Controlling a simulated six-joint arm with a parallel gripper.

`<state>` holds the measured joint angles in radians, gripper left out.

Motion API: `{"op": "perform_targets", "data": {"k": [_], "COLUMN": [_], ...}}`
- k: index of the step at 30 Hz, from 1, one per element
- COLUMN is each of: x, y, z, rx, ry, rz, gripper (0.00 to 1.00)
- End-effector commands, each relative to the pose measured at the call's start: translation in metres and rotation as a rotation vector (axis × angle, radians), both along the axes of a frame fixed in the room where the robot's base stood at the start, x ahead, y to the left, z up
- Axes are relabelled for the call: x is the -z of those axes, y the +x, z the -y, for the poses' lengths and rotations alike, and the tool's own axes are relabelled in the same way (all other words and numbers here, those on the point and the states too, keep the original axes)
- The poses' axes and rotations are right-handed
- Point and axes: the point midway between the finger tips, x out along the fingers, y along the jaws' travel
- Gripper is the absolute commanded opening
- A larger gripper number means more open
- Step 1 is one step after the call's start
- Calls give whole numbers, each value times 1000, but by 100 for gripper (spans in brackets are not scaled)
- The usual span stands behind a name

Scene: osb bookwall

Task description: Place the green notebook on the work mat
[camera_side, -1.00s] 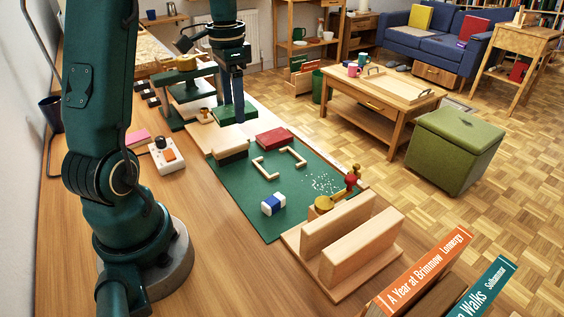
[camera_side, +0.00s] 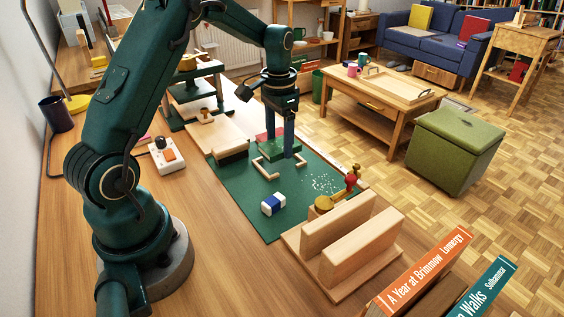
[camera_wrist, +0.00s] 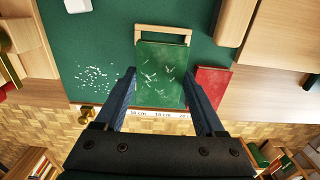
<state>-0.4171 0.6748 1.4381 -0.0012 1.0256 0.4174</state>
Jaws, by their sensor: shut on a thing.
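The green notebook (camera_side: 279,153) is between the fingers of my gripper (camera_side: 280,140), which is shut on it. The notebook is flat, over the far part of the dark green work mat (camera_side: 235,195), by the pale wooden corner brackets (camera_side: 266,171). Whether it touches the mat I cannot tell. In the wrist view the notebook (camera_wrist: 160,92) lies between the two fingers (camera_wrist: 159,78), with a wooden bracket (camera_wrist: 163,29) along its upper edge. White specks show over its cover.
A red notebook (camera_wrist: 210,84) lies beside the green one, partly hidden in the side view. A blue and white block (camera_side: 273,204) and white flecks (camera_side: 326,184) are on the mat. A wooden stand (camera_side: 345,245) with upright boards is at its near edge.

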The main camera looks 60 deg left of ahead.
Motion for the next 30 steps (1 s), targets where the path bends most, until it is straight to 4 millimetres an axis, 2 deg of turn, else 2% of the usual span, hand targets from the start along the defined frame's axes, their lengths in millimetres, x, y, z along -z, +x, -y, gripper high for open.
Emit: {"op": "perform_targets", "data": {"k": [3, 7, 20, 21, 22, 30], "x": [19, 33, 39, 38, 38, 37], "y": [-2, -1, -1, -1, -1, -1], "z": [0, 0, 0, 0, 0, 0], "rx": [0, -1, 0, 0, 0, 0], "ry": [-2, -1, 0, 0, 0, 0], "rz": [-6, -4, -2, -2, -2, -1], "gripper": [16, 16, 16, 87, 98, 100]}}
